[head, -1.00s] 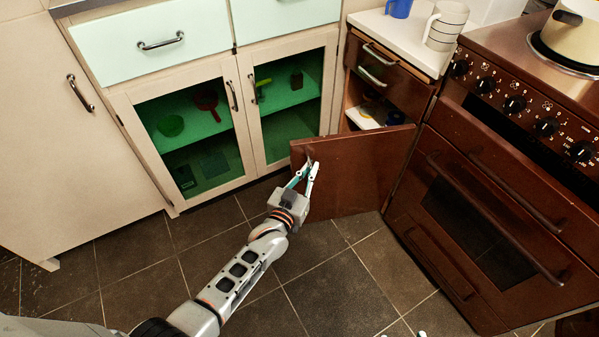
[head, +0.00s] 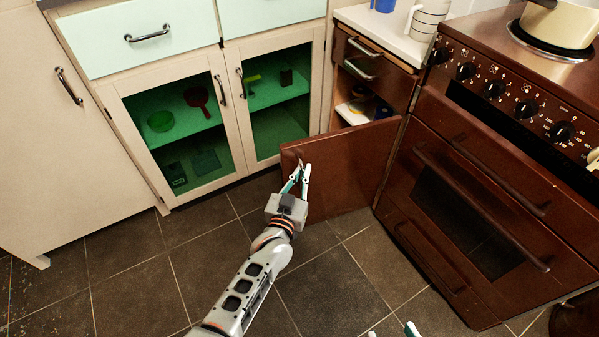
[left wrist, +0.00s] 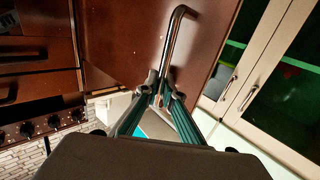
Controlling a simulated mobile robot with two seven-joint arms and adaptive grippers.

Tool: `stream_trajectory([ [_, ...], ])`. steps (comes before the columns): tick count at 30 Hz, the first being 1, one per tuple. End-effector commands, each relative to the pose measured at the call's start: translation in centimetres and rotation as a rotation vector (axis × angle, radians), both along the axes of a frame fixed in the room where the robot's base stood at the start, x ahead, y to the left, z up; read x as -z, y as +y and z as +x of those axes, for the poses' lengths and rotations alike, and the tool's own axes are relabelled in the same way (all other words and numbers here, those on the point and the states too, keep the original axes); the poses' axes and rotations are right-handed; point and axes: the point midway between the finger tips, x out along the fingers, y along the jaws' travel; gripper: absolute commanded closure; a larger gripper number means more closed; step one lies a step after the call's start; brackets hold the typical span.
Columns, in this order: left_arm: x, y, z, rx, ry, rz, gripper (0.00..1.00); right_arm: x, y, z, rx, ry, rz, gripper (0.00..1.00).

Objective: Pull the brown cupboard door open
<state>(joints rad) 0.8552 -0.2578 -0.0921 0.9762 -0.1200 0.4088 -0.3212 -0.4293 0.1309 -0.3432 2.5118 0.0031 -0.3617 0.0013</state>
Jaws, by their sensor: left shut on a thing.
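The brown cupboard door (head: 345,172) stands swung open from its cabinet, between the glass-fronted cupboard and the oven. My left gripper (head: 301,168) is at the upper left part of the door, near its free edge. In the left wrist view its fingertips (left wrist: 161,88) are closed around the lower end of the metal door handle (left wrist: 177,45). Part of the cupboard inside (head: 362,106) shows above the door, with a white shelf and dark items. Of my right gripper only the fingertips (head: 398,331) show at the bottom edge of the head view.
The brown oven (head: 470,225) stands close to the right of the door. The cream cupboard with glass doors (head: 232,100) is on the left. Dark floor tiles (head: 140,260) are clear in front. A counter (head: 385,35) with mugs is above.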

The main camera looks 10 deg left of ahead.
Motion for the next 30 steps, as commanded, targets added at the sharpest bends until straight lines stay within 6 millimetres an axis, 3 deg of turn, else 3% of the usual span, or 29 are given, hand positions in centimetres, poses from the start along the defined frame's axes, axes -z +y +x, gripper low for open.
stream_trajectory([
  [12, 0.58, 0.50, -0.15, -0.006, 0.008, 0.003, 1.00, 0.23, 0.05, -0.21, 0.001, 0.007, 0.001, 0.60],
  [13, 0.58, 0.50, -0.16, -0.006, 0.008, 0.003, 0.85, 0.23, 0.05, -0.22, 0.001, 0.007, 0.001, 0.60],
  [14, 0.57, 0.50, -0.15, -0.006, 0.008, 0.003, 0.79, 0.23, 0.05, -0.22, 0.001, 0.008, 0.001, 0.60],
  [30, 0.00, 0.75, -0.12, -0.003, 0.000, 0.001, 0.79, -0.13, 0.04, -0.10, 0.002, 0.002, 0.001, 0.60],
])
